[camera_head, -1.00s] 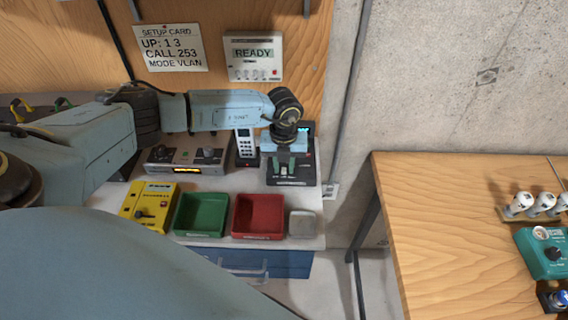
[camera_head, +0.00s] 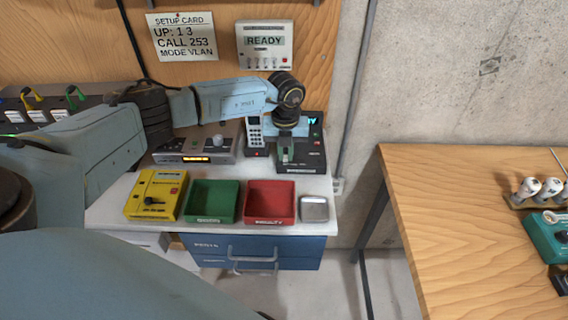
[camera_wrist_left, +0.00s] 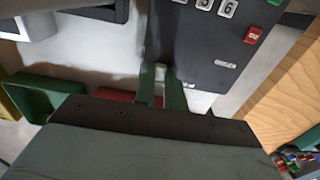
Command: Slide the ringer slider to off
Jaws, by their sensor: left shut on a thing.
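The black desk phone (camera_head: 314,160) stands at the right end of the white bench, with a lit display at its back. In the left wrist view the phone (camera_wrist_left: 200,50) shows white number keys, a green key and a red key. My left gripper (camera_head: 287,155) points down over the left part of the phone's front. Its green fingers (camera_wrist_left: 162,84) are close together at the phone's near edge, shut on a small pale part that looks like the ringer slider (camera_wrist_left: 160,70). The fingers hide most of it, so its setting cannot be read. My right gripper is out of view.
A cordless handset (camera_head: 255,132) stands just left of the phone, beside a grey console (camera_head: 197,150). In front are a yellow box (camera_head: 156,194), a green tray (camera_head: 212,201), a red tray (camera_head: 270,202) and a small grey dish (camera_head: 314,209). A wooden table (camera_head: 470,220) is at right.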

